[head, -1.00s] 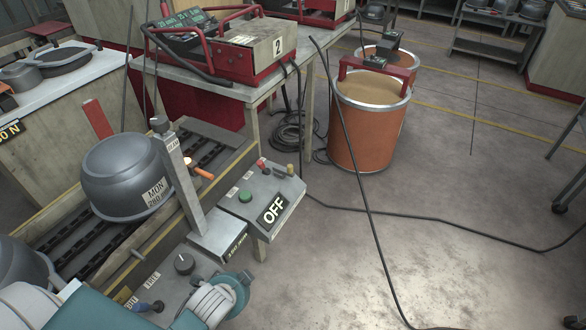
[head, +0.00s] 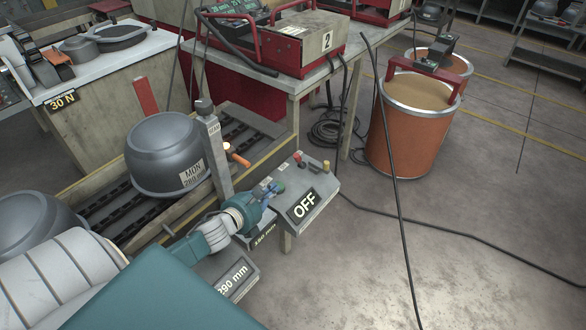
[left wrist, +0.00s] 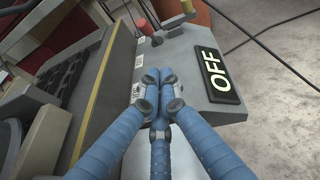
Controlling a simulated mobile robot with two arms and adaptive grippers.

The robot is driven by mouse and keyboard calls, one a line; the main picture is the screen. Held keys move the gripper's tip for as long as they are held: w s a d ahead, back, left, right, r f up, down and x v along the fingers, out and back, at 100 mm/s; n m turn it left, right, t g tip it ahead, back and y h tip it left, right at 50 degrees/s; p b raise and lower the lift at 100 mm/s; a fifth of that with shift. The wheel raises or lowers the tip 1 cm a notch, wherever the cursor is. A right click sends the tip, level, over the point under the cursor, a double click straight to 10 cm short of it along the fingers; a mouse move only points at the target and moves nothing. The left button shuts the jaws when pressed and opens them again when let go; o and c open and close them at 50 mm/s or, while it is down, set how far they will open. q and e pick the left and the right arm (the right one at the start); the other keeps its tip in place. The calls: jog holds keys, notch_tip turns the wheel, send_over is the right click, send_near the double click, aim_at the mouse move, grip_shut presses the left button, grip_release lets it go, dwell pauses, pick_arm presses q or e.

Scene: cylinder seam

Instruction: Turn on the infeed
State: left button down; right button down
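The grey control box (head: 319,180) has a sign reading OFF (head: 304,205). The sign also shows in the left wrist view (left wrist: 219,75). On the box are a green button (head: 281,188), a red knob (head: 298,156) and a yellow knob (head: 326,166). The red knob (left wrist: 143,26) shows beyond my fingers in the wrist view. My left gripper (head: 270,190) is at the box, its blue fingers drawn together (left wrist: 155,77) and empty, tips by the green button. In the wrist view the fingers hide the button; I cannot tell whether they touch it. My right gripper is out of view.
A dark grey pot (head: 165,155) stands on the conveyor (head: 92,200) left of the box. A grey upright post (head: 215,155) and an orange-tipped lever (head: 238,156) stand close behind my gripper. A black cable (head: 393,190) hangs at the right over open floor.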

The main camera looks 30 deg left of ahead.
pick_arm(q)
jog(key=b, duration=0.7)
send_near(299, 162)
jog(key=f, duration=0.2)
jog(key=w+f, duration=0.1)
jog(key=f, duration=0.1)
jog(key=shift+w+f, duration=0.15)
jog(key=shift+f, duration=0.15)
jog(key=shift+w+a+r, duration=0.15)
jog(key=shift+w+r, duration=0.65)
jog(key=shift+w, duration=0.35)
jog(key=shift+w+r, duration=0.3)
jog(key=shift+w, duration=0.3)
jog(key=shift+r, duration=0.1)
jog(key=shift+w+r, duration=0.15)
jog(key=shift+r, duration=0.05)
